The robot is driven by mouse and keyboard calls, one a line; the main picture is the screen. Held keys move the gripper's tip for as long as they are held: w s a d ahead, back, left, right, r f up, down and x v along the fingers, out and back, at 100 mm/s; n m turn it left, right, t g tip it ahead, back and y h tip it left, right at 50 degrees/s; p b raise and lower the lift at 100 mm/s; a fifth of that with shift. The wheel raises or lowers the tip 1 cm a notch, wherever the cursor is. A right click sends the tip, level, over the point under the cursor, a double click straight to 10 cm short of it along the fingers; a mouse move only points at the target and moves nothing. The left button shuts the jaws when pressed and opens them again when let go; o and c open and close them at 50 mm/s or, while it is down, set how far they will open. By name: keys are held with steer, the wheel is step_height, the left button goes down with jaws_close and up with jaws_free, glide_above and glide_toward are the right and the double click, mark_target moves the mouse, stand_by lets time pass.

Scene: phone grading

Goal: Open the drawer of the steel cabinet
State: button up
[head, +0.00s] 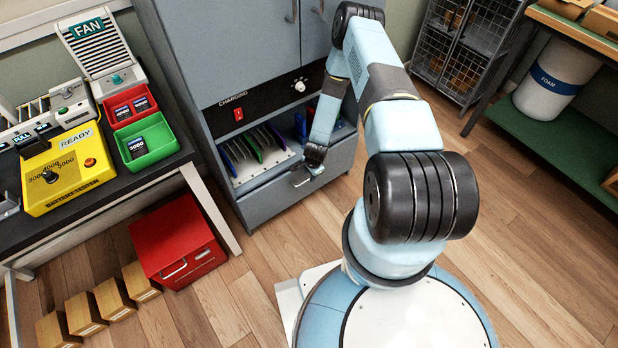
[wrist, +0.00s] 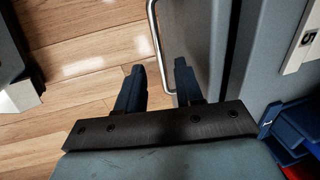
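The grey steel cabinet (head: 230,60) stands at the back centre. Its drawer (head: 270,205) is at the bottom, below an open charging bay, and looks shut. The drawer's bar handle (head: 298,183) is partly hidden by my gripper (head: 307,170). In the wrist view the drawer front (wrist: 198,40) is at the right of the handle (wrist: 154,35). My gripper (wrist: 158,70) is open, its two dark fingers well apart. The handle's near end shows between the fingertips, closer to the right one; whether they touch it is unclear.
The charging bay (head: 250,150) holds several upright devices, with blue bins (head: 303,125) beside it. A red box (head: 178,240) stands on the floor at left, below a bench with a yellow control box (head: 65,172). The wooden floor (head: 270,250) before the drawer is clear.

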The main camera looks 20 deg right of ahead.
steer(key=shift+w+a+f, duration=0.1)
steer(key=shift+w+f, duration=0.05)
steer(key=shift+f, duration=0.7)
steer(key=shift+w+f, duration=0.15)
steer(key=shift+f, duration=0.7)
jaws_close()
